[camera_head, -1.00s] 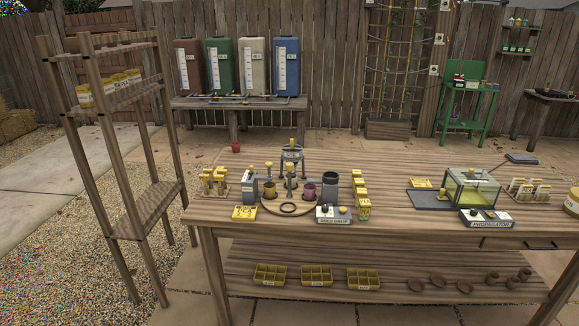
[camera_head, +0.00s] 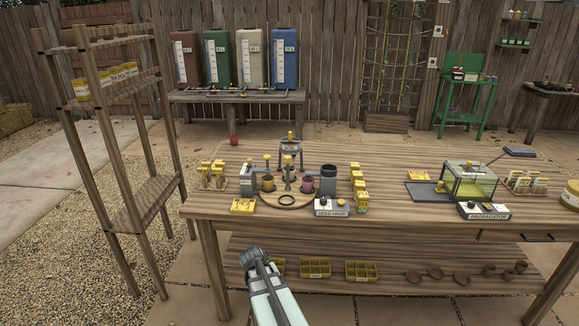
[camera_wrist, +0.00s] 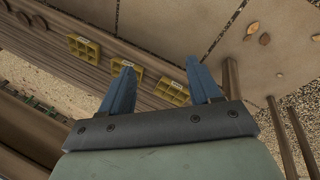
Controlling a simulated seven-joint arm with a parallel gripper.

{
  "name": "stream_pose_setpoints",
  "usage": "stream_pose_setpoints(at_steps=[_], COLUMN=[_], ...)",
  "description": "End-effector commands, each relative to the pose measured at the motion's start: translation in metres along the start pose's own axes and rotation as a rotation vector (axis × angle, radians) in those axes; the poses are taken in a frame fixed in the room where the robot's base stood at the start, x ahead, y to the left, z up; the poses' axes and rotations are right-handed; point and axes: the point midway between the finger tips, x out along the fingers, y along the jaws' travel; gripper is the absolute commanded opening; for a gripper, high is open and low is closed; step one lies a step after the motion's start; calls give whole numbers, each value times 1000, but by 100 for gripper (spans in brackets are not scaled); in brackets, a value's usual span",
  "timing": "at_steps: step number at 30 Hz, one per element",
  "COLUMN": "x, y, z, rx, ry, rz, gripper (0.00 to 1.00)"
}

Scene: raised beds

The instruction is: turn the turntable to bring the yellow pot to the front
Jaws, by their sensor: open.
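The round wooden turntable (camera_head: 287,206) sits on the main bench, left of its middle. The yellow pot (camera_head: 268,184) stands on the turntable's left side, and a mauve pot (camera_head: 307,185) on its right side. A dark ring (camera_head: 286,200) lies on the turntable's front part, and a grey post with a yellow top (camera_head: 287,172) rises near its centre. My gripper (camera_head: 254,257) is low in front of the bench edge, below and apart from the turntable. In the wrist view its blue fingers (camera_wrist: 162,80) are spread with nothing between them; the turntable is out of that view.
A seed drop box (camera_head: 332,207) and a dark cylinder (camera_head: 328,180) stand close on the turntable's right. A yellow card block (camera_head: 243,205) and a grey device (camera_head: 247,180) stand close on its left. Yellow trays (camera_head: 314,268) sit on the lower shelf.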

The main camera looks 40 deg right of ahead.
Motion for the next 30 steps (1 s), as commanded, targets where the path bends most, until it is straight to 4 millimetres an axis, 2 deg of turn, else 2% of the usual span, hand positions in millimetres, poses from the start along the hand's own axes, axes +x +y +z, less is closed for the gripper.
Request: stream_pose_setpoints(at_steps=[1,5,8,12,15,18,21,25,30], x=[-10,-40,-70,-124,-160,-185,-205,-229,-245], y=[22,76,121,182,210,228,237,239,233], z=[-19,-58,-89,-135,-163,-187,-207,-226,-241], rx=[-8,-67,-147,-339,-524,-739,-980,-1280,-1576], ry=[36,116,172,226,223,174,86,-61,-243], rz=[47,188,325,571,755,934,1107,1295,1438], gripper=[63,63,63,63,63,63,63,63,63])
